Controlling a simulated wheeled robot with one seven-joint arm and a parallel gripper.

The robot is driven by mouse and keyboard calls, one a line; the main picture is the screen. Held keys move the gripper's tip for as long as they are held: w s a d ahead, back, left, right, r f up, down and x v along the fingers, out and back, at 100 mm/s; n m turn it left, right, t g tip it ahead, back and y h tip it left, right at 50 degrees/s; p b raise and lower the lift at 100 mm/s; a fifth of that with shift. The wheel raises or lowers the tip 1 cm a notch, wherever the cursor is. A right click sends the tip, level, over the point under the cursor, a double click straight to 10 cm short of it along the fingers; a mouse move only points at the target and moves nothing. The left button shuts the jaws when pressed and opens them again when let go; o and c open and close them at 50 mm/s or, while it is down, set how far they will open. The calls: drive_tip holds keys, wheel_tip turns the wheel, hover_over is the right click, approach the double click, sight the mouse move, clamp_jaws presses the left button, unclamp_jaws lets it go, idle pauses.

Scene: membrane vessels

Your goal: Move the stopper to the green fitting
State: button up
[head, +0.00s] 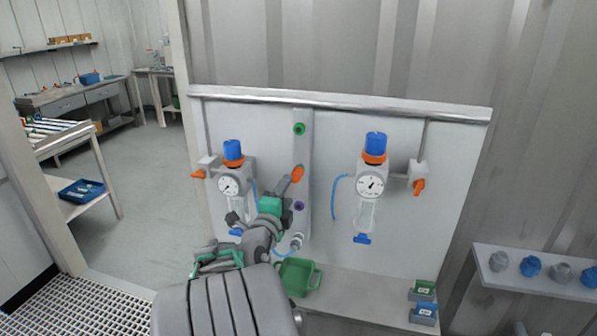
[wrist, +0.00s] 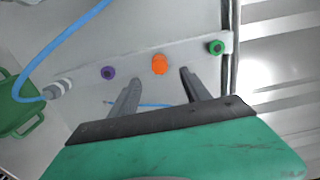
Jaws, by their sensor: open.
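The orange stopper (head: 298,173) sits on the pale vertical strip of the panel, between a green ring fitting (head: 299,129) above and a purple ring fitting (head: 299,206) below. In the wrist view the stopper (wrist: 159,64) is a short orange knob, with the green fitting (wrist: 215,47) to its right and the purple fitting (wrist: 108,73) to its left. My gripper (head: 287,186) is close in front of the stopper, partly covering its surroundings. In the wrist view my gripper (wrist: 160,77) is open, its fingertips apart with the stopper showing between and beyond them. Contact cannot be made out.
Two gauge units with blue caps (head: 233,151) (head: 376,143) flank the strip. A hose connector (head: 297,241) with blue tubing hangs below it, above a green tray (head: 297,277). A shelf (head: 540,276) with several knobs is at right. The panel beside the green fitting is clear.

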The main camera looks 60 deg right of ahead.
sight(295, 180)
drive_tip(key=shift+d+r, duration=0.1)
drive_tip(key=shift+d, duration=0.05)
drive_tip(key=d, duration=0.2)
drive_tip(key=d+p, duration=0.1)
drive_tip(key=d, duration=0.2)
drive_tip(key=w+d, duration=0.1)
drive_tip(key=d, duration=0.1)
drive_tip(key=shift+d+f, duration=0.15)
drive_tip(key=shift+f, duration=0.2)
drive_tip(key=shift+w+d+r, duration=0.2)
drive_tip(key=shift+d, duration=0.5)
drive_tip(key=shift+b, duration=1.7)
drive_tip(key=shift+c, duration=0.2)
clamp_jaws()
